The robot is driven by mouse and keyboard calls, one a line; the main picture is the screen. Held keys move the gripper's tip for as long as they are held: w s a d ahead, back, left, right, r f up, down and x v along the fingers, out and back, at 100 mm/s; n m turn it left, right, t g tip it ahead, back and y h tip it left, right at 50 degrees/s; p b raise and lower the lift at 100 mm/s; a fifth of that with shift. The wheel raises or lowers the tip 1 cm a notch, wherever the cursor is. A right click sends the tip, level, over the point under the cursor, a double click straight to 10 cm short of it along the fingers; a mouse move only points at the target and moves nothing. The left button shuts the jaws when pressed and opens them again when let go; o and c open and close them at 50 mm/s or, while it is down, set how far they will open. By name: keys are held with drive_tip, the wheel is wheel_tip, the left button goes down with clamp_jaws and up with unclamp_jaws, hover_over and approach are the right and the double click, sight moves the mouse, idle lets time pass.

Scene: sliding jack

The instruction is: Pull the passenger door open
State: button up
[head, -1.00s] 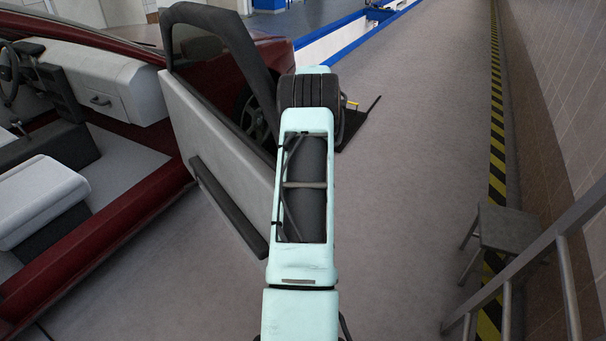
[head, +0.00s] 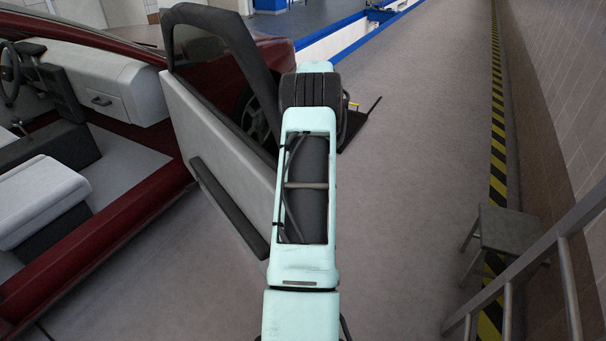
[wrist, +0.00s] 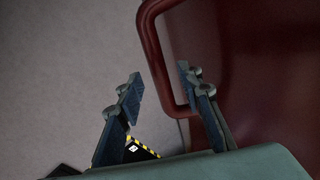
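The passenger door (head: 215,155) of the red car stands wide open in the head view, its grey inner panel and dark window frame facing me. In the wrist view the dark red outer side of the door (wrist: 265,80) fills the right, with a red looped edge or frame (wrist: 152,50) in front of the fingers. My gripper (wrist: 160,85) is open, its two blue-grey fingers apart. The right finger overlaps the red surface and the left one is over the floor. I cannot tell whether either touches the door. In the head view my arm hides the gripper.
The car's open cabin, with a light seat (head: 38,200) and dashboard (head: 105,85), is at the left. A grey stool (head: 508,232) and metal railing (head: 545,250) stand at the right by the tiled wall. The floor between the arm and the yellow-black stripe is clear.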

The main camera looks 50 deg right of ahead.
wheel_tip(320, 180, up, 10)
drive_tip(key=d, duration=0.1)
drive_tip(key=shift+s+d+f, duration=0.15)
drive_tip(key=shift+s+d, duration=0.1)
drive_tip(key=shift+d, duration=0.15)
